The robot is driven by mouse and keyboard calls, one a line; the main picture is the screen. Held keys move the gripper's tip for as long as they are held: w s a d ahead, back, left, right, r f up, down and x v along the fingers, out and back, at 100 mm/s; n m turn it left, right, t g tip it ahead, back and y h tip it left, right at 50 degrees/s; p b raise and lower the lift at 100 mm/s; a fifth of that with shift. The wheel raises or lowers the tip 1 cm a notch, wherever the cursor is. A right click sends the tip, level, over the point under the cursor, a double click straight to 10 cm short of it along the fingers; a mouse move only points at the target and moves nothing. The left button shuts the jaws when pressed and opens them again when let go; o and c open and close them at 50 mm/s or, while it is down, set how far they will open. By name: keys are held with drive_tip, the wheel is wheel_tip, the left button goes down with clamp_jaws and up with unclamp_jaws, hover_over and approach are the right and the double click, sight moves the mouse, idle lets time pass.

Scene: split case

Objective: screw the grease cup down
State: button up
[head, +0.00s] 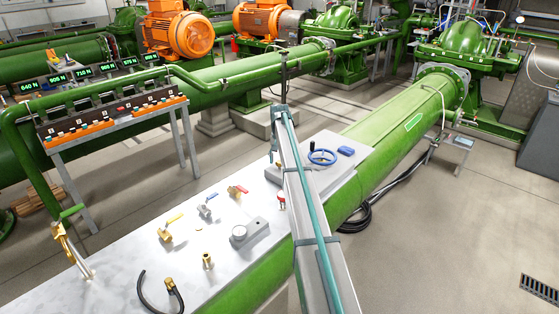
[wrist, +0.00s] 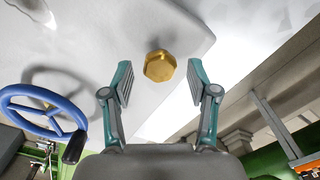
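The grease cup (wrist: 160,66) is a brass, hexagonal-topped cap on a pale grey block in the wrist view. My gripper (wrist: 160,78) is open, with one teal and grey finger on each side of the cup. A clear gap shows between the cup and both fingers, so neither touches it. How deep the fingertips are relative to the cup is hard to tell.
A blue handwheel (wrist: 42,112) with a dark knob is left of my gripper; it also shows in the head view (head: 322,157). Several valves, including a red-handled one (head: 237,191), a gauge block (head: 249,232) and a brass fitting (head: 208,261) stand on the white bench (head: 120,270).

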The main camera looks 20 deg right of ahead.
wheel_tip(320, 180, up, 12)
idle(0.7)
idle(0.4)
